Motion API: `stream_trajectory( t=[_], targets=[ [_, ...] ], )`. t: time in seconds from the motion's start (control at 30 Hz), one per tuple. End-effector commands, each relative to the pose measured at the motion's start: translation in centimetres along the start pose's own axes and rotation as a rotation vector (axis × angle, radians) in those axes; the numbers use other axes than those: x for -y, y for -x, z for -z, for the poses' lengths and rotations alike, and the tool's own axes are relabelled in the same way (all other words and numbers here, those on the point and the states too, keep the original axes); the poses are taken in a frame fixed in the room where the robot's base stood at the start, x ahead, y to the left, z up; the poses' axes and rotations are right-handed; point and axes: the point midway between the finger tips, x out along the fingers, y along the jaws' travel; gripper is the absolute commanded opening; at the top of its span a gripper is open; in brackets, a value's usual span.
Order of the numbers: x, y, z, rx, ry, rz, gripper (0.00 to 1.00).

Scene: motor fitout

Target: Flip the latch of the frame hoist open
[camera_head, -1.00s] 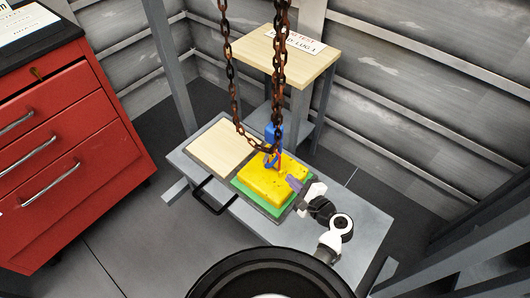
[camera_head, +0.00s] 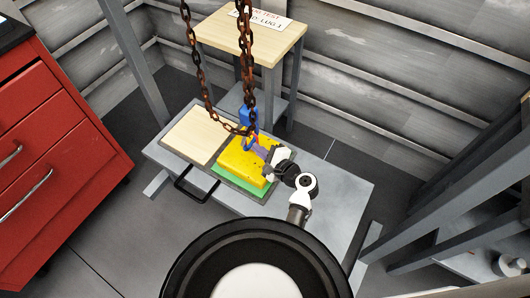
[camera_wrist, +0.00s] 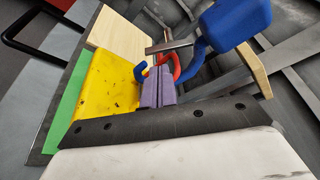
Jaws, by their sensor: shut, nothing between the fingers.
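The hoist's blue hook (camera_head: 248,116) hangs low over a yellow block (camera_head: 240,158). Its blue body (camera_wrist: 236,24) fills the upper right of the wrist view, with the curved hook tip (camera_wrist: 140,72) further left. The red latch (camera_wrist: 175,66) shows in the hook's opening, and a grey bar (camera_wrist: 166,46) lies just above it in the picture. My gripper (camera_head: 258,149) is shut and empty. Its purple fingers (camera_wrist: 159,76) are right at the hook opening, beside the red latch. I cannot tell whether they touch it.
Rusty chains (camera_head: 247,62) run up from the hook. The yellow block lies on a green pad (camera_head: 228,186) beside a wooden board (camera_head: 196,135), on a grey bench (camera_head: 335,190). A small wooden table (camera_head: 270,45) stands behind; a red drawer cabinet (camera_head: 60,140) is at left.

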Motion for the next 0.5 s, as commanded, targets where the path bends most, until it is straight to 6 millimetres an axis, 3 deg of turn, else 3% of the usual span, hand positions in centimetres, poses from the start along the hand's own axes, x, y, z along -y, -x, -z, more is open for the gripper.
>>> stream_trajectory(
  t=[0.2,0.5],
  targets=[
    [0.0,-3.5,-0.1,0.002,-0.001,-0.002,0.00],
    [0.0,-4.8,0.0,-0.001,0.000,0.000,0.00]
  ],
)
